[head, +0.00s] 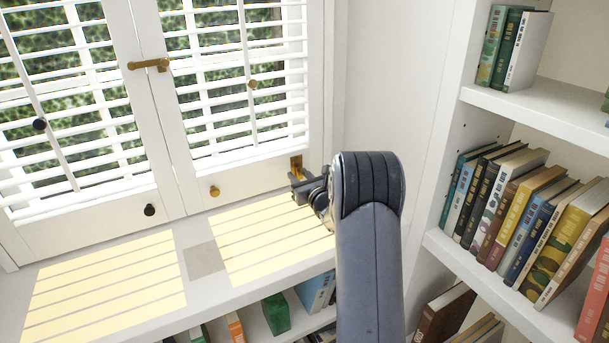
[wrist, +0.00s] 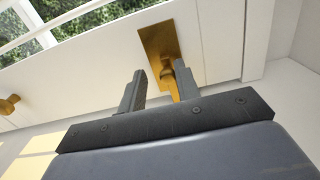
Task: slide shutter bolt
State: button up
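The brass shutter bolt (head: 296,163) is at the lower right corner of the right shutter panel (head: 240,176). In the wrist view its brass plate (wrist: 158,40) is on the white bottom rail, and a brass stem (wrist: 170,82) stands out below it. My gripper (head: 297,186) is just in front of the bolt. In the wrist view my gripper (wrist: 162,76) has its two dark fingers apart, with the stem near the right finger, which partly hides it. I cannot tell whether they touch.
A brass latch (head: 149,64) spans the two shutters higher up. A brass knob (head: 214,191) and a black knob (head: 149,210) are on the bottom rails. The sunlit sill (head: 205,258) is bare. A bookcase (head: 445,243) stands close on the right.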

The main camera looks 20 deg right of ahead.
jog(key=shift+o, duration=1.3)
jog(key=shift+s+a, duration=0.25)
jog(key=shift+s, duration=0.1)
jog(key=shift+w+a, duration=0.15)
jog(key=shift+w, duration=0.05)
jog(key=shift+w+d, duration=0.15)
jog(key=shift+d, duration=0.05)
jog(key=shift+s, duration=0.25)
jog(key=s, duration=0.9)
jog(key=shift+s+a+r+p, duration=0.1)
jog(key=shift+s+a+p, duration=0.05)
jog(key=shift+a+p, duration=0.2)
jog(key=shift+a, duration=0.1)
